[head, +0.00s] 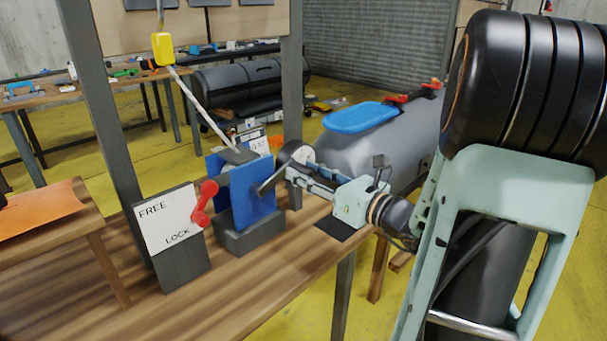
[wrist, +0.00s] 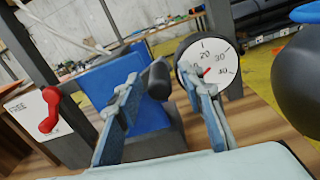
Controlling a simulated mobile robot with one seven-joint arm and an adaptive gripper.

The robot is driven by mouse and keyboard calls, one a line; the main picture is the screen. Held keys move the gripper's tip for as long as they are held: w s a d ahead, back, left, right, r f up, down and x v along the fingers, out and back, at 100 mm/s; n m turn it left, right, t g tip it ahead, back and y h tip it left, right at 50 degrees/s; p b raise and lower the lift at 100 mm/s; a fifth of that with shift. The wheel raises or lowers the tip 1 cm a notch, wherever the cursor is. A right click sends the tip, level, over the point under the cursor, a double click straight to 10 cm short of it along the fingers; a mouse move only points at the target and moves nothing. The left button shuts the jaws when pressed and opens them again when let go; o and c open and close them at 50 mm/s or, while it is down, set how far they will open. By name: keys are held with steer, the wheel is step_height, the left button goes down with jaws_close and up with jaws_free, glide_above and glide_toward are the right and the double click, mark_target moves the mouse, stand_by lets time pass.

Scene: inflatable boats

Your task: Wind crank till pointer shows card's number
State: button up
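The blue winch (head: 248,192) stands on a grey block on the wooden bench. Its dark crank arm (head: 272,178) points up to the right, and its black knob (wrist: 157,78) shows in the wrist view. My gripper (head: 290,174) is beside the crank; in the wrist view its fingers (wrist: 168,100) are apart, with the knob just beyond the left finger. I cannot tell whether they touch it. The round white dial (wrist: 212,58) shows 20, 30 and 40; its red pointer (wrist: 207,71) is partly hidden by the right finger. A white card (head: 258,143) behind the winch is partly hidden, its number unclear.
A FREE/LOCK plate (head: 168,222) with a red lever (head: 203,203) stands left of the winch. A strap with a yellow piece (head: 162,48) runs down to the winch. A grey boat (head: 362,153) lies behind. The bench front (head: 230,290) is clear.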

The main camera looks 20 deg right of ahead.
steer(key=shift+w+a, duration=0.15)
steer(key=shift+w, duration=0.35)
steer(key=shift+c, duration=0.2)
jaws_close()
